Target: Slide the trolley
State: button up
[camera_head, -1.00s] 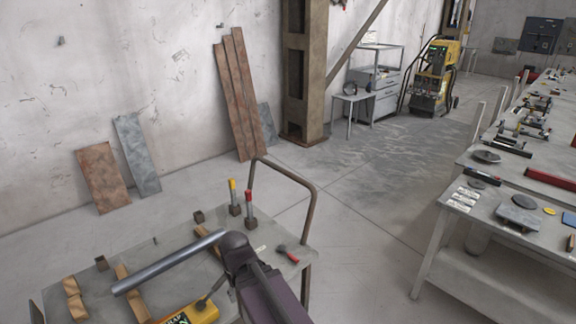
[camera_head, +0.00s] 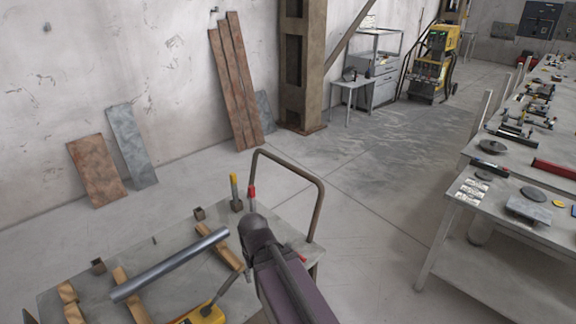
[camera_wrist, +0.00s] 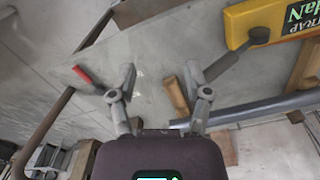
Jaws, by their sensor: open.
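The trolley (camera_head: 165,243) is a grey flat-topped cart at the lower left of the head view. Its brown bent-tube handle (camera_head: 321,205) rises at the far right end. In the wrist view, the trolley top (camera_wrist: 150,50) lies beneath my gripper and the handle (camera_wrist: 45,130) runs along the left. My gripper (camera_wrist: 159,88) is open, its two fingers apart with nothing between them. It is over the trolley top, apart from the handle. In the head view my arm hides part of the trolley, and the fingertips cannot be made out.
On the trolley lie a steel pipe (camera_head: 165,266), wooden blocks (camera_head: 135,295), a yellow box (camera_head: 205,315) and a red-handled tool (camera_wrist: 82,74). Workbenches (camera_head: 455,215) stand at right. Plates (camera_head: 98,170) lean on the wall near a steel column (camera_head: 292,75). Floor between trolley and benches is clear.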

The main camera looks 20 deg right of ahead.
jog(key=w+d+r+n+t+p, duration=0.1)
jog(key=w+d+r+p, duration=0.45)
jog(key=w, duration=0.45)
jog(key=w+d+r+n+t+p, duration=0.1)
jog(key=w+d+r+t+p, duration=0.1)
jog(key=w+d+r+p, duration=0.6)
jog(key=n+t+p, duration=0.2)
jog(key=p, duration=0.2)
send_near(289, 164)
jog(key=v, duration=0.4)
jog(key=shift+a+f, duration=0.1)
jog(key=shift+a, duration=0.2)
jog(key=shift+f+h, duration=0.1)
jog(key=shift+h, duration=0.2)
jog(key=b+x, duration=1.2)
jog(key=x, duration=0.1)
jog(key=shift+w+a+f, duration=0.1)
jog(key=shift+w+f, duration=0.05)
jog(key=shift+f, duration=0.1)
grip_shut()
